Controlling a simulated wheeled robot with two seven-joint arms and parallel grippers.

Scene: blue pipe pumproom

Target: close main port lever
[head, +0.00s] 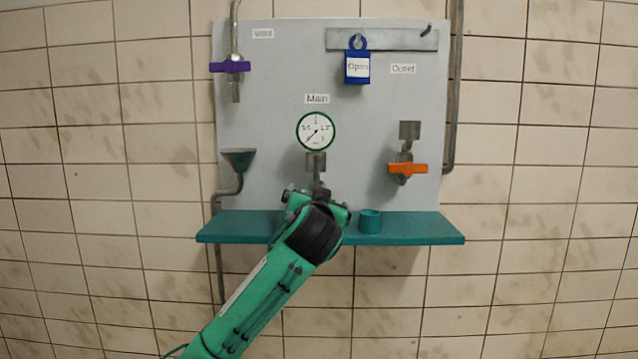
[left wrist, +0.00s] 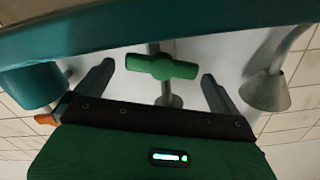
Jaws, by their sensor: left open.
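The main port lever (left wrist: 162,67) is a green bar handle on a grey pipe in the left wrist view. It lies crosswise to the pipe. My left gripper (left wrist: 157,78) is open, with one finger on each side of the lever and visible gaps to both of its ends. In the head view my left gripper (head: 317,194) is in front of the Main pipe (head: 316,162), below the round gauge (head: 316,131), and hides the lever. My right gripper is not in view.
A teal shelf (head: 430,228) runs under the panel, with a teal cup (head: 370,221) on it, right of my gripper. A funnel (head: 238,160) and purple handle (head: 230,67) are left. An orange handle (head: 407,169) is right. A blue "Open" tag (head: 357,69) hangs above.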

